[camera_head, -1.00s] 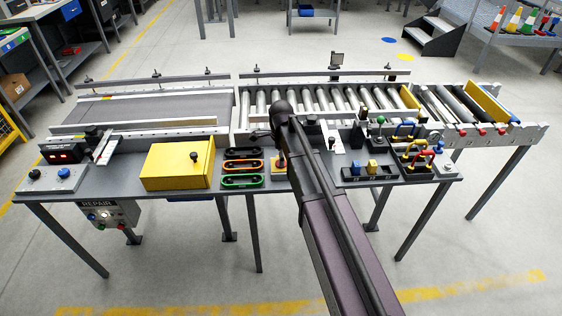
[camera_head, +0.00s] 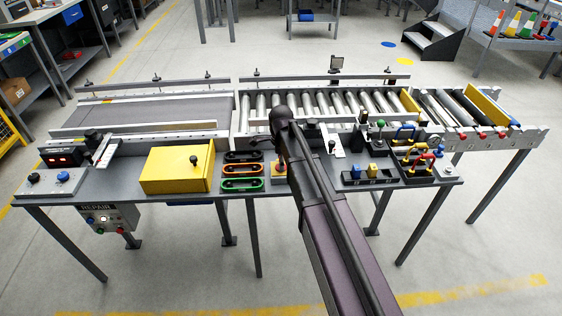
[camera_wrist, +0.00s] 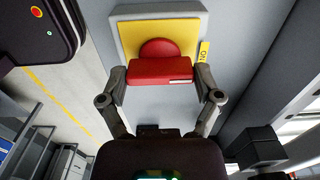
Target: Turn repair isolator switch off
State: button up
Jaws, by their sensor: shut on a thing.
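The isolator switch is a red handle (camera_wrist: 160,70) on a yellow plate (camera_wrist: 130,35) fixed to a grey housing, seen in the wrist view. A yellow tag (camera_wrist: 204,52) reading ON is beside the plate. My gripper (camera_wrist: 160,76) is shut on the red handle, one finger at each end. The handle lies crosswise in this view. In the head view, part of the red and yellow switch (camera_head: 279,169) shows beside my arm on the bench, and the gripper's hold is hidden there.
A box marked REPAIR (camera_head: 110,217) hangs under the bench at left. A yellow box (camera_head: 177,167) and coloured handles (camera_head: 242,168) stand left of my arm. Levers and padlocks (camera_head: 415,150) crowd the right. The roller conveyor (camera_head: 330,105) runs behind. The floor in front is clear.

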jog(key=n, duration=0.8)
jog(key=shift+n, duration=0.4)
jog(key=n, duration=0.4)
jog(key=shift+n, duration=2.5)
jog(key=o, duration=0.9)
jog(key=shift+m, duration=0.3)
